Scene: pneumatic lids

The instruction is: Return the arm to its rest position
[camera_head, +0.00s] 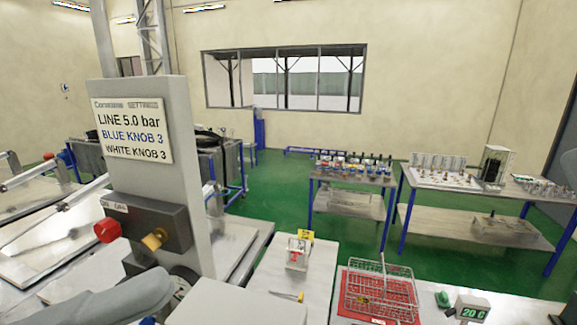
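A grey rounded link that looks like part of my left arm (115,297) shows at the lower left, in front of the control post. Its gripper cannot be made out. My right arm and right gripper are not in view. The grey control post (190,190) stands close by, with a dark box (150,222) carrying a red knob (107,230) and a yellow knob (154,239). A sign (131,130) on the post reads line 5.0 bar, blue knob 3, white knob 3.
A wire basket (381,290) stands on a red mat (350,307) at the front right. A display (472,308) reading 206 is beside it. A small white device (298,254) sits on the middle table. Laden benches stand behind, with green floor (280,222) between.

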